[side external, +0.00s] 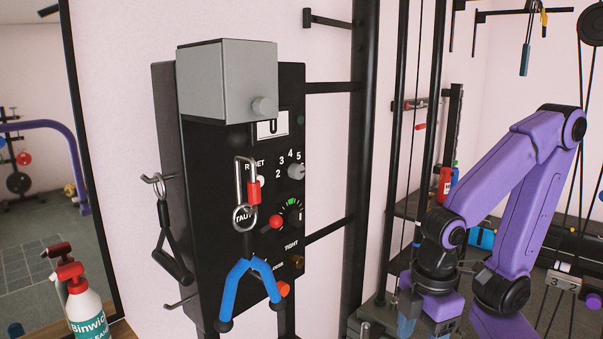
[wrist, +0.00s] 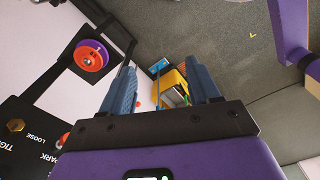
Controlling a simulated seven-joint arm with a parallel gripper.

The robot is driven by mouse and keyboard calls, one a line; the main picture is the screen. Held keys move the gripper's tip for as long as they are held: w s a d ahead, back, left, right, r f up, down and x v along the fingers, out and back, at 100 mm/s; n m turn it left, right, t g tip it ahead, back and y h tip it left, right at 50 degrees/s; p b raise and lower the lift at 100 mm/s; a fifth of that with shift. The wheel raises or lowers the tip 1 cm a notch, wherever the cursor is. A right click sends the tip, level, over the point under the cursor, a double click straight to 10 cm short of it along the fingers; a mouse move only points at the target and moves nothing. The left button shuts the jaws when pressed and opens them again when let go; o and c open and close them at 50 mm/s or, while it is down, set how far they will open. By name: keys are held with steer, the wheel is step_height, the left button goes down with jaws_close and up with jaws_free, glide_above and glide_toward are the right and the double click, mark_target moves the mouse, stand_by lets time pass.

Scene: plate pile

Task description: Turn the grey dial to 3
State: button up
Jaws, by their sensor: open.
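The grey dial (side external: 296,171) is a small round knob on the right side of the black panel (side external: 222,240). Printed numbers 2, 3, 4 and 5 curve around its upper left. Its pointer is too small to read. My gripper (side external: 420,318) is low at the right in the side view, well apart from the panel, with its fingertips partly cut off by the frame edge. In the wrist view my gripper (wrist: 162,75) shows two blue fingers spread apart with nothing between them. The grey dial does not show in the wrist view.
A grey box (side external: 227,80) juts from the panel's top. A carabiner (side external: 245,180) and blue forked handle (side external: 248,278) hang in front of the panel. A red knob (side external: 276,222) sits below the dial. Black rack posts (side external: 362,150) stand between panel and arm.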

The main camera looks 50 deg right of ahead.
mark_target(300, 172)
steer(key=w+r+m+t+y, duration=0.1)
steer(key=w+r+m+t, duration=0.1)
steer(key=w+r+t, duration=0.4)
steer(key=w+d+r+m+t+h, duration=0.1)
steer(key=w+d+r+m+t, duration=0.15)
steer(key=r, duration=0.45)
steer(key=w+d+r+m+t+h, duration=0.1)
steer(key=w+d+r+m+t, duration=0.1)
steer(key=w+r+m, duration=0.35)
steer(key=w+d+r+m+t, duration=0.1)
steer(key=w+d+r+t, duration=0.15)
steer(key=r, duration=0.55)
steer(key=x, duration=1.7)
steer(key=shift+w+r, duration=0.1)
steer(key=shift+w, duration=0.1)
steer(key=c, duration=1)
